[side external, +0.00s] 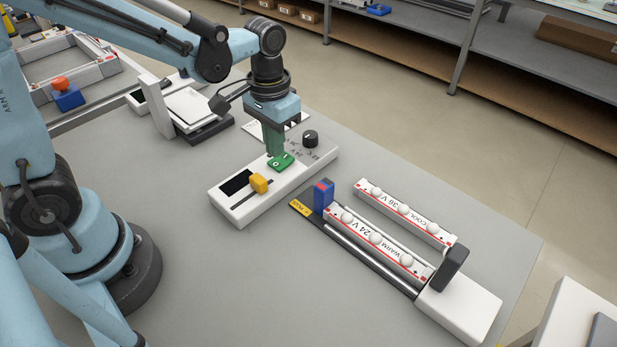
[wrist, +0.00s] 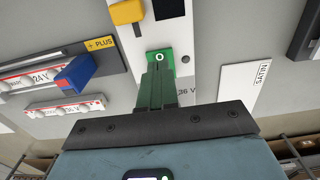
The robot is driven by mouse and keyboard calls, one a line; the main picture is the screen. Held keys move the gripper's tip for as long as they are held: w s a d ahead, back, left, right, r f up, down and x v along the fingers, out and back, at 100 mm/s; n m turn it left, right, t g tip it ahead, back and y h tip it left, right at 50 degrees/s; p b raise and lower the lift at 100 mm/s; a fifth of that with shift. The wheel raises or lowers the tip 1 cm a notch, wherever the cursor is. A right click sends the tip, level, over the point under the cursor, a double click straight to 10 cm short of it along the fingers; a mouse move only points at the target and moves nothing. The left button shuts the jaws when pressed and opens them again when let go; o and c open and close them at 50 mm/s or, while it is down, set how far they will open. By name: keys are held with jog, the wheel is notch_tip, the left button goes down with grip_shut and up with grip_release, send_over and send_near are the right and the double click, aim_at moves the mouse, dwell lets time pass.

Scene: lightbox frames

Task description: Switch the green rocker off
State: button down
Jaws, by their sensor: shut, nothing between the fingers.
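The green rocker (side external: 281,162) sits on a white control box (side external: 240,213), between a yellow slider knob (side external: 259,183) and a black rotary knob (side external: 310,138). My gripper (side external: 275,153) points down with its green fingers shut and empty, the tips at or just above the rocker. I cannot tell whether they touch it. In the wrist view the rocker (wrist: 160,57) shows a white ring mark just beyond the fingertips (wrist: 157,68), which hide part of it. Which way the rocker is tilted is too small to tell.
A white stand (side external: 155,106) is behind left. The grey table front is clear.

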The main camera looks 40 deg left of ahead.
aim_at(275, 164)
jog(key=shift+r, duration=2.35)
jog(key=shift+s+r, duration=0.1)
jog(key=s+a+r+t, duration=0.2)
jog(key=s+a+t, duration=0.1)
jog(key=t, duration=0.4)
jog(key=shift+s+r, duration=0.15)
jog(key=shift+s, duration=0.7)
